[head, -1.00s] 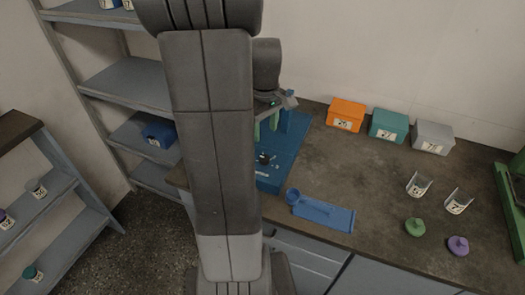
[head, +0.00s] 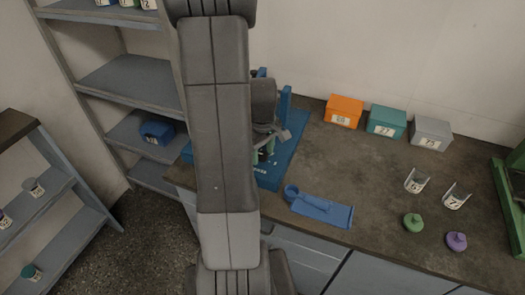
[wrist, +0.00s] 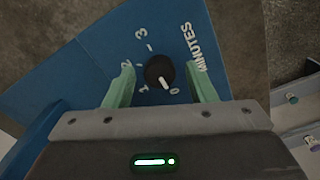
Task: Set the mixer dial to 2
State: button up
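The mixer dial is a round black knob (wrist: 157,70) with a white pointer, on the blue mixer base (wrist: 95,65). The pointer is towards the printed 0. The 1 and 3 marks and the word MINUTES show; the 2 is at least partly covered by the left finger. My gripper (wrist: 160,69) is open, with one green finger on each side of the knob and a gap visible on both sides. In the head view the blue base (head: 296,145) stands on the bench beside my arm, and my gripper (head: 264,153) is low over it, mostly hiding the dial.
A blue flat piece with a round cup (head: 322,209) lies in front of the base. Orange (head: 343,112), teal (head: 386,122) and grey (head: 431,132) boxes line the wall. Two clear holders, a green lid (head: 413,223) and a purple lid (head: 456,241) stand right. The bench middle is clear.

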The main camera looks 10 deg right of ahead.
jog(key=c, duration=0.8)
jog(key=shift+c, duration=0.2)
jog(key=shift+m, duration=0.3)
jog(key=m+b, duration=0.1)
jog(key=m, duration=0.3)
jog(key=shift+m, duration=0.3)
jog(key=m, duration=0.5)
jog(key=shift+b, duration=0.35)
jog(key=m, duration=0.6)
jog(key=shift+m, duration=0.4)
jog(key=m+b, duration=0.1)
jog(key=m, duration=0.5)
jog(key=shift+r+m, duration=0.1)
jog(key=shift+m, duration=0.2)
